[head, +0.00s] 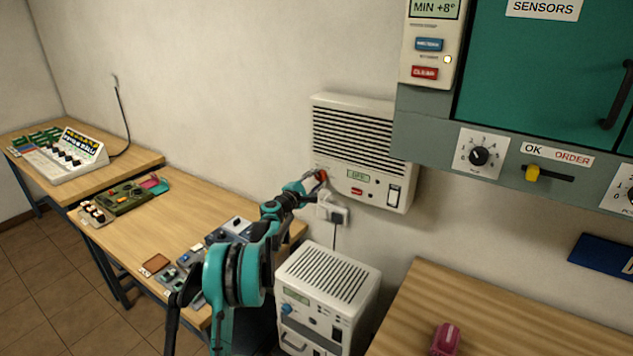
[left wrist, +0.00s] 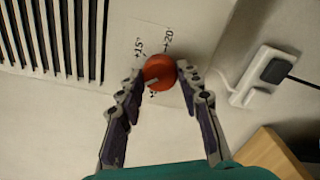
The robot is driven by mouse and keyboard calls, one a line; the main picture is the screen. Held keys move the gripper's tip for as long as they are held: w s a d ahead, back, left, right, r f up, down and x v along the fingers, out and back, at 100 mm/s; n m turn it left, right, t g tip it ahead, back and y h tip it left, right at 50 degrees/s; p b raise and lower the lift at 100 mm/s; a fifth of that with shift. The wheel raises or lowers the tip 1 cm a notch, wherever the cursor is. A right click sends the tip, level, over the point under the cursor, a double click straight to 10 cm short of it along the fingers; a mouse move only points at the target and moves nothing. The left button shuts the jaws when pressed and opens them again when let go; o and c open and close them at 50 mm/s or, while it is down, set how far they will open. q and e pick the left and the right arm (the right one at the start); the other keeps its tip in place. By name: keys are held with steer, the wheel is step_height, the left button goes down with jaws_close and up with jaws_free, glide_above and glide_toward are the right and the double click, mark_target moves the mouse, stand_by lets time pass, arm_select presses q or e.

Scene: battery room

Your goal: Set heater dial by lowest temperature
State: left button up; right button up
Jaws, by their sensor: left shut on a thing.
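The white wall heater (head: 360,125) has a louvred grille, a small green display (head: 357,176) too small to read surely, and a red dial (head: 322,175) at its lower left. My left gripper (head: 316,180) reaches the dial. In the left wrist view its fingers (left wrist: 163,75) are closed on both sides of the orange-red dial (left wrist: 158,70). Labels +15° and +20° show beside the dial; a third mark is mostly hidden. A pale pointer on the dial faces the lower left. A wall display (head: 433,8) reads MIN +8°. My right gripper is not in view.
A socket with a plug (left wrist: 262,75) is right of the dial. A white box unit (head: 328,285) stands below the heater. Workbenches with devices (head: 130,195) are at left; a table (head: 500,310) is at right. A teal cabinet (head: 540,65) hangs at upper right.

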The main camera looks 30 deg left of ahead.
arm_select(q)
steer(key=shift+m, duration=0.8)
steer(key=o, duration=1.2)
steer(key=shift+c, duration=0.2)
steer(key=shift+s, duration=0.15)
steer(key=s, duration=1.1)
steer(key=shift+s+a, duration=0.15)
steer(key=shift+s, duration=0.25)
